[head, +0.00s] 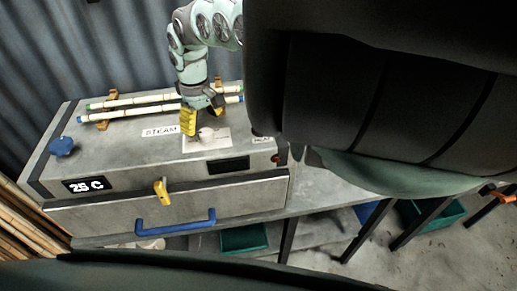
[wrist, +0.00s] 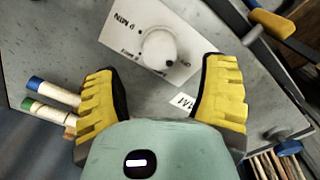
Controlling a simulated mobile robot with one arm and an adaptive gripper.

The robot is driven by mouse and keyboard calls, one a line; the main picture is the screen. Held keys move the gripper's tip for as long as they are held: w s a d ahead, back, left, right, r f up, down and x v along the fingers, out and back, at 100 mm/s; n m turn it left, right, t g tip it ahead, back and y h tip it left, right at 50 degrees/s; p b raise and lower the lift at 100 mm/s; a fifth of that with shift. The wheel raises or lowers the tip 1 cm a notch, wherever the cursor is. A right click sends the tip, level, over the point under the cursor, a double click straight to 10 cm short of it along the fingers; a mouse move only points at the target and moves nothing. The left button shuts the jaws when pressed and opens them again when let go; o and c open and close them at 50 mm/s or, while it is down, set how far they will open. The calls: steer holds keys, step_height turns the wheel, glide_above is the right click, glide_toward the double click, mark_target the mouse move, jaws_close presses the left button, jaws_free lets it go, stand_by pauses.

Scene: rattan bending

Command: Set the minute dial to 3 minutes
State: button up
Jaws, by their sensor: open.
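The minute dial, a pale round knob (wrist: 159,49), stands on a white plate (wrist: 118,27) with minute markings. In the head view the knob (head: 206,134) sits on top of the grey steam box (head: 110,155), its plate (head: 222,141) around it. My gripper (wrist: 163,95) has yellow ridged fingers, spread apart and empty, with the knob ahead of and between them in the wrist view. In the head view my gripper (head: 196,118) is just above and beside the knob. I cannot tell whether it touches. The dial's setting is too small to read.
A "25 C" display (head: 87,185), a blue knob (head: 62,146), a yellow latch (head: 162,191) and a blue handle (head: 183,221) are on the box. Rattan poles (head: 140,102) rest on wooden holders behind the gripper. A dark display (head: 228,166) is in front of the dial.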

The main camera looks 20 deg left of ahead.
mark_target(204, 131)
step_height(204, 131, down, 4)
steer(key=shift+s+a+r+p, duration=0.1)
steer(key=shift+r+p, duration=0.05)
steer(key=shift+p, duration=0.25)
steer(key=shift+f, duration=0.5)
steer(key=shift+o, duration=0.2)
steer(key=c, duration=1.2)
steer(key=shift+c, duration=0.2)
